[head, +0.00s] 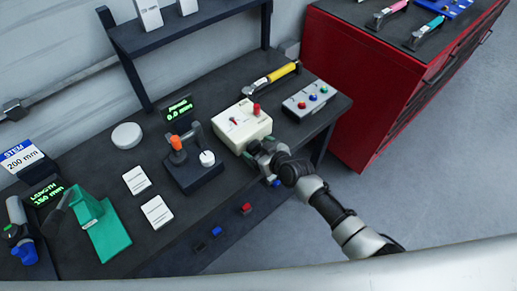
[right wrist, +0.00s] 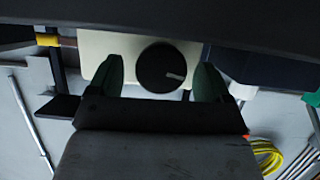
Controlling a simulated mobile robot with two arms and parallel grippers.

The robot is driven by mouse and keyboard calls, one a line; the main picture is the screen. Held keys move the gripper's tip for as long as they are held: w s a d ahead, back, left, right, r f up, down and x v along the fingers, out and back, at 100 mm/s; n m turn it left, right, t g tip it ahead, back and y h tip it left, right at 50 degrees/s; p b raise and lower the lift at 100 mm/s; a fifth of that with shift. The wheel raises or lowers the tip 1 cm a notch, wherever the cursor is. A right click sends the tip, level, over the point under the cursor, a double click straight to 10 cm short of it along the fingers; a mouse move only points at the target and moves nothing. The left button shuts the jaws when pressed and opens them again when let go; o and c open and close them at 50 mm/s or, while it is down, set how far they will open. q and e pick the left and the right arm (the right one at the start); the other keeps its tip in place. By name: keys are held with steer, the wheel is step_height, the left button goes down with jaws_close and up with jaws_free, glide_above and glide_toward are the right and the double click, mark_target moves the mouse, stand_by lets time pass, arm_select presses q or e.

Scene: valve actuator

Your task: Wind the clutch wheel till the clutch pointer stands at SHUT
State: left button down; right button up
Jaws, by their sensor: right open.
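The cream box (head: 240,130) stands near the bench's front edge in the head view, with a red knob and a small red pointer (head: 233,120) on its top. The lettering beside the pointer is too small to read. In the right wrist view a dark round wheel (right wrist: 160,67) with a pale mark sits on the box's cream face (right wrist: 95,48). My right gripper (head: 259,150) is at the box's front side. Its two green-tipped fingers (right wrist: 162,78) are open, one on each side of the wheel, apparently apart from it. My left gripper is not in view.
A control box with coloured buttons (head: 308,99) and a yellow-handled hammer (head: 272,78) lie right of and behind the cream box. A dark fixture with an orange-tipped lever (head: 194,172) stands to its left. A red tool cabinet (head: 365,95) is at the right.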

steer(key=shift+c, duration=0.5)
steer(key=c, duration=0.8)
steer(key=m+b, duration=0.1)
steer(key=b, duration=0.1)
steer(key=m+y+b, duration=0.1)
steer(key=b, duration=0.2)
steer(key=shift+d+f+g+y, duration=0.1)
steer(key=shift+f+g+y, duration=0.2)
steer(key=shift+g, duration=0.1)
steer(key=shift+c, duration=0.2)
steer(key=shift+r+m+b, duration=0.15)
steer(key=shift+m+b, duration=0.15)
steer(key=shift+m, duration=0.1)
steer(key=shift+r, duration=0.1)
steer(key=o, duration=0.9)
steer(key=shift+o, duration=0.2)
